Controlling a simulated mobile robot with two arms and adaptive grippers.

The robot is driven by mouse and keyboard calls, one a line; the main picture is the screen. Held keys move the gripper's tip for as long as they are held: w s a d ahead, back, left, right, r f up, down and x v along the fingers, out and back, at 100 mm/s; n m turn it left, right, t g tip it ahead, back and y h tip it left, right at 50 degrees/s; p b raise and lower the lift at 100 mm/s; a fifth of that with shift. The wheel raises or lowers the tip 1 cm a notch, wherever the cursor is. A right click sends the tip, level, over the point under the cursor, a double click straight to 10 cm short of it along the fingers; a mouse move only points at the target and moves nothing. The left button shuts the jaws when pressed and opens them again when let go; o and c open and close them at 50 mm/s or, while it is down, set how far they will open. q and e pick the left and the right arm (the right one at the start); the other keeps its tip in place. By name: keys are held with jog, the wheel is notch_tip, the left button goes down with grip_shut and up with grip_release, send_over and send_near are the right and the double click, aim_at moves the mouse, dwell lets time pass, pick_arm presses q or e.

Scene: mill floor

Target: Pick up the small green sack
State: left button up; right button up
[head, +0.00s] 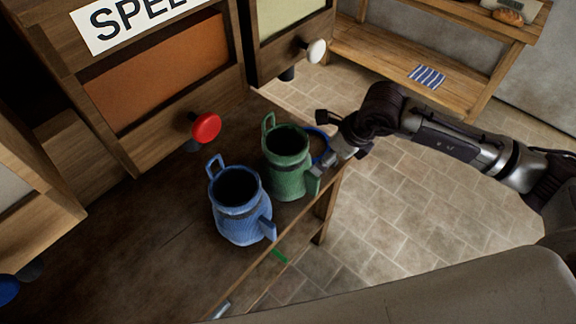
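The green sack (287,163) stands upright on the dark brown bench top, open at the top like a jug, with a loop handle at its back and another at its right side. My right gripper (328,167) reaches in from the right, its tip close beside the sack's right handle. It partly covers that side, and I cannot tell whether the fingers touch or grip the handle. My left gripper is not in view.
A similar blue sack (238,213) stands close to the green one, front left. A blue rim or ring (319,143) shows partly behind my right gripper. A wooden cabinet with a red knob (206,127) rises behind. The bench edge (290,243) lies close on the right, with tiled floor beyond.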

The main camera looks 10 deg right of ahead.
aim_at(312, 174)
jog(key=p+x, duration=0.2)
jog(key=x, duration=0.6)
jog(key=shift+d, duration=0.1)
jog(key=shift+f+p, duration=0.45)
jog(key=x, duration=0.1)
jog(key=p+x, duration=0.1)
jog(key=x, duration=0.1)
jog(key=shift+s+f+p, duration=0.2)
jog(key=shift+f+p, duration=0.1)
jog(key=shift+p, duration=0.05)
jog(key=shift+w+a+f, duration=0.15)
jog(key=shift+a+f, duration=0.1)
jog(key=shift+f, duration=0.35)
grip_shut()
